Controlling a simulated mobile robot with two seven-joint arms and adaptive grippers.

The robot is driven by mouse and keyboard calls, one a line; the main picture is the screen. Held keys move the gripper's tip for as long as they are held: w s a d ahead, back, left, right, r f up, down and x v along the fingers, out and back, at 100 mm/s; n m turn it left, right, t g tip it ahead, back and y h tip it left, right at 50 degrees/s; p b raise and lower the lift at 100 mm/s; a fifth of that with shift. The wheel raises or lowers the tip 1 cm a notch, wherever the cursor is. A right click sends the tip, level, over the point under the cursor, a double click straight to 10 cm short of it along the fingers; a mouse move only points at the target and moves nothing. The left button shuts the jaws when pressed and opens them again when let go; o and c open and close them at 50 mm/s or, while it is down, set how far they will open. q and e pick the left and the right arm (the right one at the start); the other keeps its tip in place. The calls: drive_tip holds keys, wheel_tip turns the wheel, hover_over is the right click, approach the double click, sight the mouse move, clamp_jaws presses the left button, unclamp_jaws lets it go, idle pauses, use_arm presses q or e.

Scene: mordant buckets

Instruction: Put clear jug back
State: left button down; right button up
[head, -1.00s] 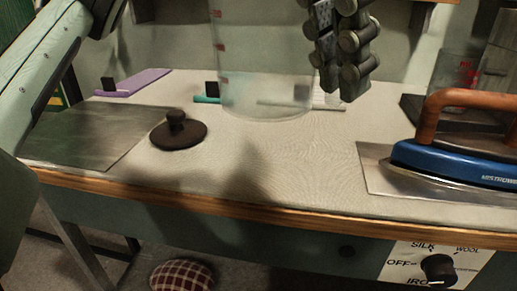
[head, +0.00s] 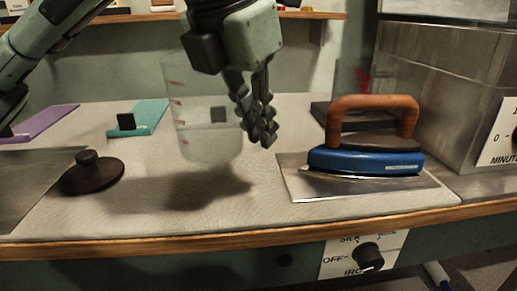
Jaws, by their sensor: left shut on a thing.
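The clear jug (head: 188,125), see-through with red marks on its side, is upright near the middle of the head view. Its lower part looks paler, perhaps with liquid in it. My left gripper (head: 258,118) comes down from above at the jug's right side and is shut on it. A dark shadow lies on the cloth top in front of the jug, which appears held above the surface. The exact grip point is hidden behind the fingers. My right gripper is not in view.
A blue iron (head: 365,160) with a brown handle rests on a metal plate (head: 300,187) at right, before a metal box (head: 430,85). A dark round lid (head: 92,178) sits at left. Teal (head: 150,117) and purple (head: 45,122) items lie behind. Cloth in front is clear.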

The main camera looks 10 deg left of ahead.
use_arm(q)
wheel_tip(320, 180, down, 3)
drive_tip(key=shift+f, duration=0.5)
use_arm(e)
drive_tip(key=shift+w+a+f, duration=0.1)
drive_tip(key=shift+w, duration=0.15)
use_arm(q)
drive_tip(key=shift+f, duration=0.1)
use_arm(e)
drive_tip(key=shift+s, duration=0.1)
use_arm(q)
drive_tip(key=c, duration=2.1)
unclamp_jaws()
drive_tip(key=o, duration=0.5)
drive_tip(key=shift+c, duration=0.2)
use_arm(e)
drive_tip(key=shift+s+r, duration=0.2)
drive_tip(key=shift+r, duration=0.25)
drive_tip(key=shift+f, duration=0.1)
